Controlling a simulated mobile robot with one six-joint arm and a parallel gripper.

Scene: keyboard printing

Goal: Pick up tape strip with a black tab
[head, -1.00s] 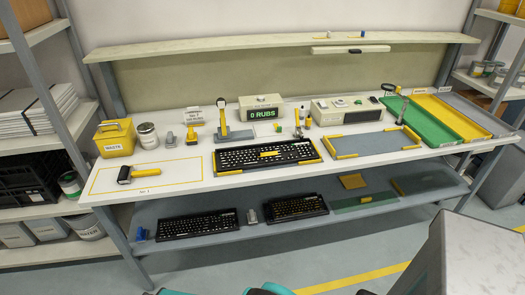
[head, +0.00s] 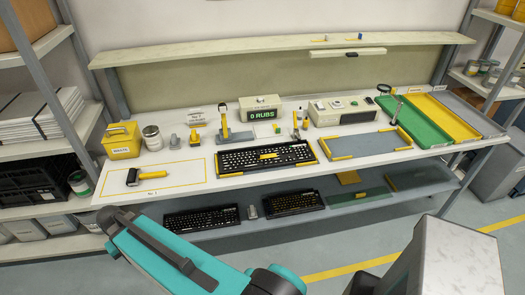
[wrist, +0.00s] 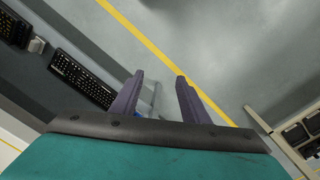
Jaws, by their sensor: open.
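I cannot make out a tape strip with a black tab for certain in either view; small items on the bench are too small to tell. My gripper (wrist: 160,92) shows in the wrist view with its two dark fingers apart and nothing between them. It is over the grey floor, away from the bench top. In the head view my teal arm crosses the lower left, and its fingers are not visible there.
The white bench (head: 215,168) holds a keyboard (head: 266,157), a roller (head: 134,176), a yellow waste bin (head: 121,141), a RUBS display (head: 261,112), and a green tray (head: 417,122). More keyboards (head: 202,221) lie on the lower shelf. Shelving flanks both sides.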

